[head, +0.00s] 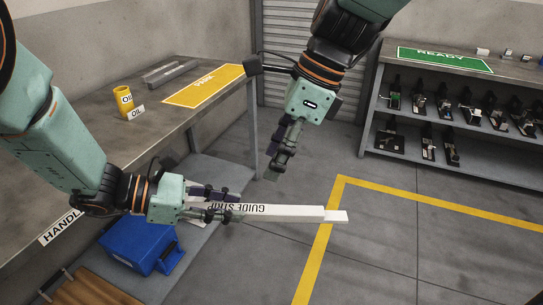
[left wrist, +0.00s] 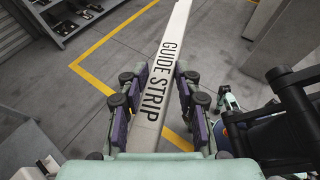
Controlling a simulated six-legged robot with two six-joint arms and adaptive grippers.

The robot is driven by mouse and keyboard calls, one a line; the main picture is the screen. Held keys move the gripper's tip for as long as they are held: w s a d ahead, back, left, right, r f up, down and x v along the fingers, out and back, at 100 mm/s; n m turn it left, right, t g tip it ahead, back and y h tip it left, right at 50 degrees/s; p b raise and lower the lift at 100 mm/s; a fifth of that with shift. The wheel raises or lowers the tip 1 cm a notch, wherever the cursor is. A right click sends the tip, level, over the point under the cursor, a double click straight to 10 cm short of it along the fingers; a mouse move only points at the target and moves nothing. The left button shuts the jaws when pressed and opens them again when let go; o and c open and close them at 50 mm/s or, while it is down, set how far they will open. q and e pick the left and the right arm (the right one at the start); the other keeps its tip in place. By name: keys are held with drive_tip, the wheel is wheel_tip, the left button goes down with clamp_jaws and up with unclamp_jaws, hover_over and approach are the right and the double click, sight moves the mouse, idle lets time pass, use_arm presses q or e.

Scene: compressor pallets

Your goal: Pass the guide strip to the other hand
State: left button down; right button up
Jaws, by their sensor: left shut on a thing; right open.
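The guide strip (head: 285,213) is a long white bar with black lettering. In the head view it points right from my left gripper (head: 222,205), with its far end free in the air over the floor. My left gripper is shut on its near end. In the left wrist view the guide strip (left wrist: 172,50) runs up and away between the fingers of my left gripper (left wrist: 160,85). My right gripper (head: 279,160) is open and empty, pointing down above the strip, apart from it. The strip's near end is partly hidden by the left fingers.
A grey workbench (head: 160,135) with a yellow mat (head: 203,86), a yellow oil cup (head: 123,99) and a metal rail (head: 170,73) stands at left. A blue box (head: 138,245) sits below. A shelf (head: 470,160) with several dark parts and a green READY mat (head: 445,59) stands at right.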

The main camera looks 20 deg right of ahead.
use_arm(q)
drive_tip(key=s+a+r, duration=0.2)
drive_tip(key=a, duration=0.3)
drive_tip(key=s+a+r, duration=0.2)
drive_tip(key=a+r, duration=0.1)
drive_tip(key=a, duration=0.3)
drive_tip(key=shift+w+d+f+m+g+y, duration=0.7)
drive_tip(key=shift+w+d+f+m+g, duration=1.3)
drive_tip(key=shift+f+m+g, duration=0.45)
drive_tip(key=shift+s+a+r+n+t+h, duration=0.7)
drive_tip(key=shift+s+a+r+n+t, duration=2.3)
drive_tip(key=shift+a+r+n+t, duration=1.65)
drive_tip(key=w+d+f+m+g+y, duration=0.5)
drive_tip(key=f+m+g, duration=0.4)
drive_tip(key=m+g, duration=0.4)
drive_tip(key=shift+d+f+m+g, duration=0.2)
drive_tip(key=shift+d+m+g, duration=0.1)
drive_tip(key=shift+d, duration=0.35)
